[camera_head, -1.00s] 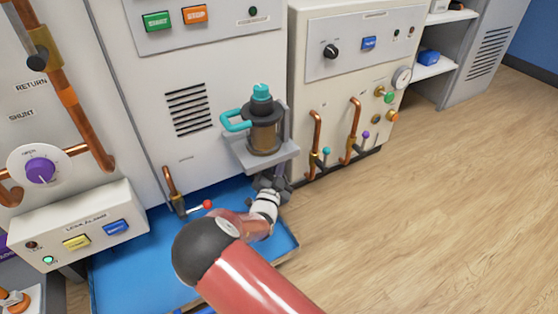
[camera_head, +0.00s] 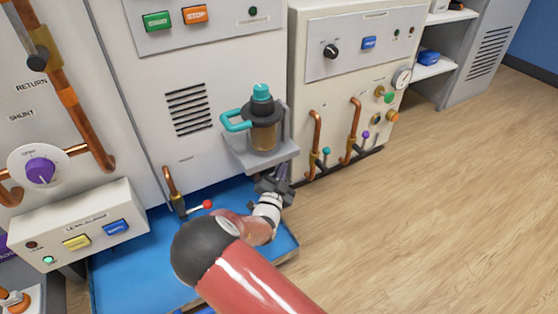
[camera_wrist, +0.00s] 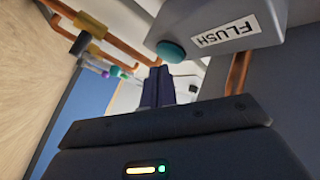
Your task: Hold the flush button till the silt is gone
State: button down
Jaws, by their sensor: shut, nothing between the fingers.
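The filter unit stands on a grey bracket (camera_head: 270,158) on the white cabinet front. It has a teal cap and handle, a dark collar and a see-through bowl (camera_head: 264,138) with brownish contents. In the wrist view, the round teal flush button (camera_wrist: 171,52) sticks out from the underside of a grey block beside a FLUSH label (camera_wrist: 224,34). My gripper (camera_wrist: 160,70) is shut and empty, its fingertips right at the button's edge; I cannot tell whether they touch it. In the head view my gripper (camera_head: 283,172) is just below the bracket, its tips hidden under it.
A copper pipe with a red-tipped lever (camera_head: 207,204) is left of my gripper. A blue tray (camera_head: 130,275) lies below. Copper pipes with teal and purple valve knobs (camera_head: 365,135) are on the right-hand cabinet. The wooden floor at right is clear.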

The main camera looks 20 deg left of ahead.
jog(key=shift+s+d, duration=0.2)
jog(key=s+d, duration=0.3)
jog(key=shift+d, duration=0.35)
dwell(0.3)
jog(key=shift+d, duration=0.1)
